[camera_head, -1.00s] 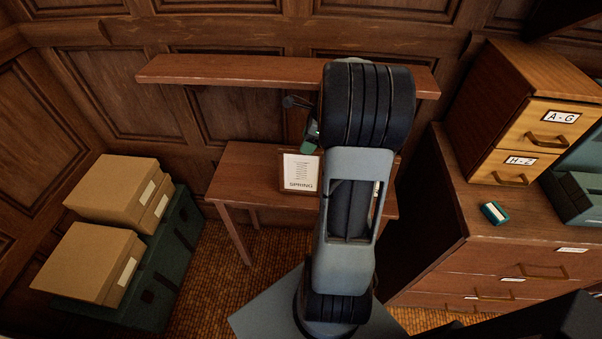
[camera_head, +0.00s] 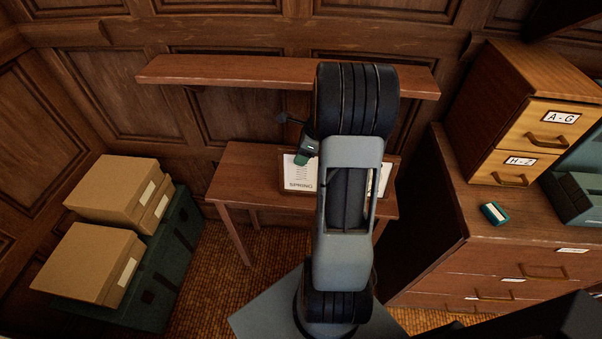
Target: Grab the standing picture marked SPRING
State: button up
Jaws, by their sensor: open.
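The picture marked SPRING (camera_head: 296,179) stands upright on a small wooden table (camera_head: 236,181) against the panelled wall. It has a pale sheet in a thin brown frame, and my arm hides its right part. Another pale framed sheet (camera_head: 384,177) shows in part to the right of my arm; its marking is hidden. My gripper (camera_head: 303,157) is open, with a green tip in front of the top of the SPRING picture. I cannot tell whether it touches the picture.
A wooden shelf (camera_head: 235,70) runs along the wall above the table. Brown boxes (camera_head: 88,262) sit on a green chest (camera_head: 153,287) at left. A wooden cabinet (camera_head: 462,207) with drawer boxes (camera_head: 515,130) and a small teal object (camera_head: 495,213) stands at right.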

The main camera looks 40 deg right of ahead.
jog(key=shift+f, duration=0.2)
dwell(0.4)
grip_shut()
dwell(0.5)
